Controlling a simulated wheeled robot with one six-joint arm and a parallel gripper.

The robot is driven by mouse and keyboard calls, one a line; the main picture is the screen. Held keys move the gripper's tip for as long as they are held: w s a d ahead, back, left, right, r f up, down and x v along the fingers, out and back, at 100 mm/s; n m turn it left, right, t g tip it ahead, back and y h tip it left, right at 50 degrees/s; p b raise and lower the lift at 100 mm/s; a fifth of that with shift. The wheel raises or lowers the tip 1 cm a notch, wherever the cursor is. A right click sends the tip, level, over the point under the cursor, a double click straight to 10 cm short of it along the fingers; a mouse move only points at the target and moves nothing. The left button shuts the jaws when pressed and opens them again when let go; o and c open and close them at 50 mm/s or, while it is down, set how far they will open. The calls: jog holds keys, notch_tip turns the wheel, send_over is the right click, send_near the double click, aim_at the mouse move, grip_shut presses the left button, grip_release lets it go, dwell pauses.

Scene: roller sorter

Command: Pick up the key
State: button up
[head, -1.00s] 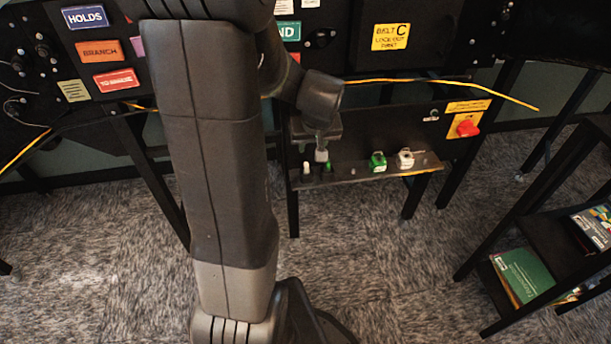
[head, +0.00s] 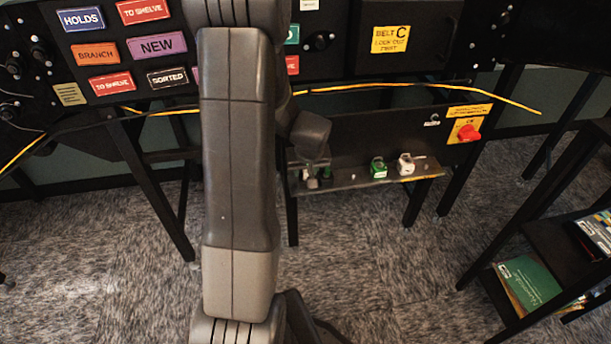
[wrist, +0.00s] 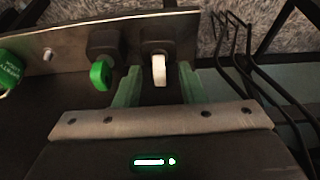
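A white key-like tab (wrist: 158,70) stands in a dark block in the wrist view. A similar green tab (wrist: 100,75) stands in a second block to its left. I cannot tell from the frames which one the task's key is. My gripper (wrist: 158,84) has its two green fingers apart, one on each side of the white tab. I see a gap on both sides of the tab, and the fingers do not grip it. In the head view my gripper (head: 312,180) is low at the left end of the narrow ledge, and it partly hides the tabs.
The ledge (head: 345,183) also bears a green padlock (head: 378,168) and a white padlock (head: 405,164). A red rotary switch (head: 468,132) sits on the panel to the right. A yellow cable (head: 400,85) runs above. Black wire hoops (wrist: 245,50) stand right of the gripper.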

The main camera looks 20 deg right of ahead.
jog(key=shift+w+f, duration=0.1)
jog(key=shift+f, duration=0.15)
jog(key=shift+c, duration=0.5)
grip_shut()
notch_tip(320, 180, up, 10)
jog(key=shift+p, duration=1.2)
jog(key=shift+r+p, duration=1.45)
jog(key=shift+r, duration=0.85)
